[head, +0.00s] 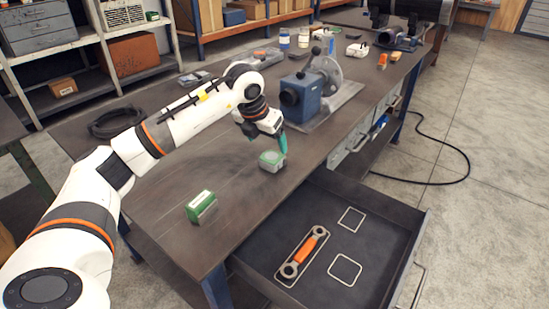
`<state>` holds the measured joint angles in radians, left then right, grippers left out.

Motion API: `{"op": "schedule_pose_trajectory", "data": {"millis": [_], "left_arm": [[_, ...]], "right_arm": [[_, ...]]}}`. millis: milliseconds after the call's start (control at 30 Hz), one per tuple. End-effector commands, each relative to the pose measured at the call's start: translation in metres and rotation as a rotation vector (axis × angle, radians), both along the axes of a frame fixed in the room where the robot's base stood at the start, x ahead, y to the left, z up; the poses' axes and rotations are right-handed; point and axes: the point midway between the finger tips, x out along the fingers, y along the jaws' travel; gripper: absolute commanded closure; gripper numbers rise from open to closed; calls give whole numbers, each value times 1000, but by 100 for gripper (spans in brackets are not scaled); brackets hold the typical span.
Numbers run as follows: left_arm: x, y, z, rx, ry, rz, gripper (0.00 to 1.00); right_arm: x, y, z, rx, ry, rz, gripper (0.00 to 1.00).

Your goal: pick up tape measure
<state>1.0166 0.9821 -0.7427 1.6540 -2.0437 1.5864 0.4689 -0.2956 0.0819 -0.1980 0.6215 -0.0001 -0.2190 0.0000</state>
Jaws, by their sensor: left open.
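A small squat grey-and-green object, which looks like the tape measure (272,161), sits on the dark workbench top near its front edge. My left gripper (282,144) points down just above and slightly right of it, with teal fingertips. The fingers are open and hold nothing that I can see. The fingertips are close to the object, and I cannot tell whether they touch it. My right gripper is not in view.
A green box (201,208) stands nearer on the workbench (165,185). A blue machine (301,96) stands behind my gripper. An open drawer (405,240) juts out below the front edge, holding an orange-handled tool (303,250) and two pale square outlines. A cable coil (115,122) lies at left.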

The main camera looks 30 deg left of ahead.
Motion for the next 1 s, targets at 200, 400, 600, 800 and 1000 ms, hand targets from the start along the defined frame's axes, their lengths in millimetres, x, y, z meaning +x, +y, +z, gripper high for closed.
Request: {"op": "schedule_pose_trajectory", "data": {"millis": [200,400,600,800,1000], "left_arm": [[10,0,-24,-2,0,0,16],[16,3,-42,-1,3,1,16],[27,5,-68,-2,0,0,16],[30,5,-76,-1,-1,-2,16],[29,5,-75,-1,-2,-2,28]], "right_arm": [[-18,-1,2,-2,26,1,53],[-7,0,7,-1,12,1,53],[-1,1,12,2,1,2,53],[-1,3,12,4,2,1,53],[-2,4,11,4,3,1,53]]}}
